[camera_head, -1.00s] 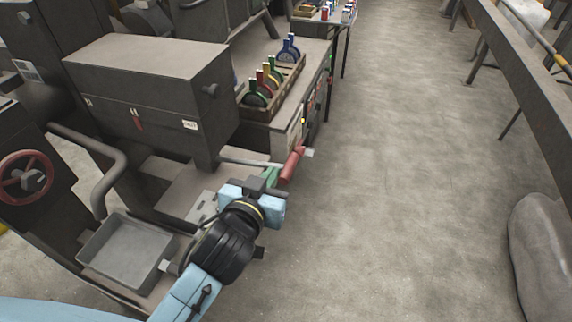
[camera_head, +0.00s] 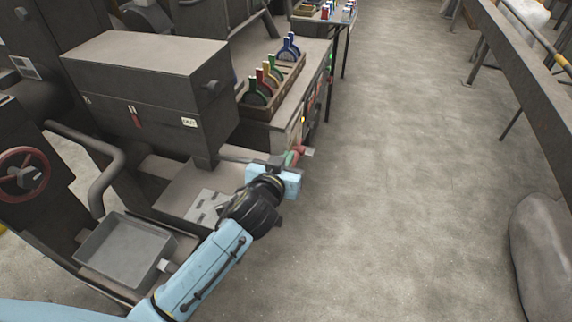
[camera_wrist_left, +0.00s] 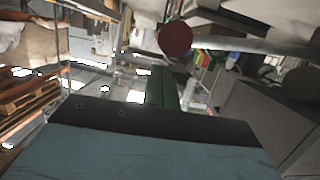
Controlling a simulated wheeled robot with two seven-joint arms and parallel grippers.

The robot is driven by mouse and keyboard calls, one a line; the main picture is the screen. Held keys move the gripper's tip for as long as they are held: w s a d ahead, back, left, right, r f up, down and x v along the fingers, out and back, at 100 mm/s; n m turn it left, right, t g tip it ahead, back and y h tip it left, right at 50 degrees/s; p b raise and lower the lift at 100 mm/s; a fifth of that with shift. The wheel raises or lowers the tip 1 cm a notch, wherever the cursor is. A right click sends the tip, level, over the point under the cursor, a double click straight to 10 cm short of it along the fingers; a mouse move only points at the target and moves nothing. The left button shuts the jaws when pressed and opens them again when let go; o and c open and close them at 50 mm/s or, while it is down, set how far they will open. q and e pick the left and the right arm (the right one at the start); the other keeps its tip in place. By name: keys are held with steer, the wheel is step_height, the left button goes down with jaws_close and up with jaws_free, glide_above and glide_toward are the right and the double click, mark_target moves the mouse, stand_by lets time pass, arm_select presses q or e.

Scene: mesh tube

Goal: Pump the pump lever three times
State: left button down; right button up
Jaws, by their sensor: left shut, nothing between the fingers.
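The pump lever (camera_head: 297,153) has a red handle on a grey rod, beside the dark machine at centre left. My left gripper (camera_head: 288,160) is just in front of it and hides much of the handle. In the left wrist view the lever's round red end (camera_wrist_left: 175,40) is just beyond the green fingers (camera_wrist_left: 162,88), with its grey rod running to the right. The fingers are shut together with nothing between them. I cannot tell whether they touch the handle. My right gripper is not in view.
A dark box cabinet (camera_head: 150,90) stands behind the arm. A grey tray (camera_head: 125,250) and a red handwheel (camera_head: 24,174) are at the left. A wooden rack of coloured paddles (camera_head: 275,85) is on the bench behind. The floor (camera_head: 400,200) at right is open.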

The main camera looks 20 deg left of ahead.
arm_select(q)
steer(key=shift+f, duration=0.65)
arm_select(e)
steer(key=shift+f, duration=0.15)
